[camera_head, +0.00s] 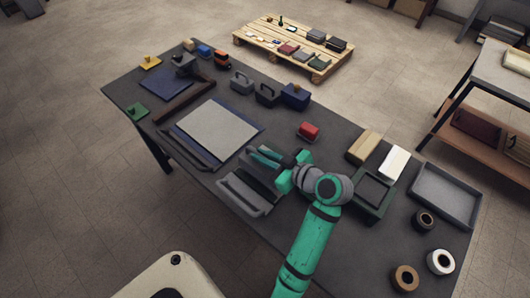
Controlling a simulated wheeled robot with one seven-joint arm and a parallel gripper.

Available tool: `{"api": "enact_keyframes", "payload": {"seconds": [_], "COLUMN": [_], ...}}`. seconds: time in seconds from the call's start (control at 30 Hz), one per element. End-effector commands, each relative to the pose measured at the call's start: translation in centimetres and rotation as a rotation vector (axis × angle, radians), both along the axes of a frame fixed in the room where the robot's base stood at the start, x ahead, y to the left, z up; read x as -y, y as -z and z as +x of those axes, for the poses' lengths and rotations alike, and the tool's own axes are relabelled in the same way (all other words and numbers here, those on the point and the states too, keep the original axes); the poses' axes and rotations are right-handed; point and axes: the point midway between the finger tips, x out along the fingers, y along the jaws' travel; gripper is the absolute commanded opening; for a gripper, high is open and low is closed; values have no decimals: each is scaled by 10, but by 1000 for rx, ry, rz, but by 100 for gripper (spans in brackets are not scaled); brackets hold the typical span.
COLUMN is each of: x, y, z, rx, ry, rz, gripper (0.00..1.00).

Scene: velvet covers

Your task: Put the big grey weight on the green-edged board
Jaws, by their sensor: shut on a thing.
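My gripper (264,156) is over the front middle of the dark table, shut on a dark grey thing (258,173). The gripper partly hides this thing, so I cannot tell its full shape or whether it touches what lies under it. Two dark grey weights with handles stand at the back edge, one on the left (241,83) and one on the right (266,94). A dark board with a dull green edge (387,204) lies right of my gripper, partly behind my arm. Its visible top looks bare.
A grey board with a blue edge (215,130) lies left of my gripper. A grey tray-like piece (242,195) lies just in front. A navy weight (295,97), red block (309,131), tan block (363,147), white block (393,163), grey tray (445,194) and several rolls share the table.

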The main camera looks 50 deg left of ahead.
Motion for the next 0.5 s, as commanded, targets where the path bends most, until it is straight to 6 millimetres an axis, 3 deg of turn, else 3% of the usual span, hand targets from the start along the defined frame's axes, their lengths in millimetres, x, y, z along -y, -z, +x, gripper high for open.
{"api": "enact_keyframes", "payload": {"seconds": [0.3,0.5], "x": [-1,-1], "y": [25,26], "z": [-1,0], "rx": [5,7], "ry": [-1,-1], "rz": [9,9], "gripper": [0,0]}}
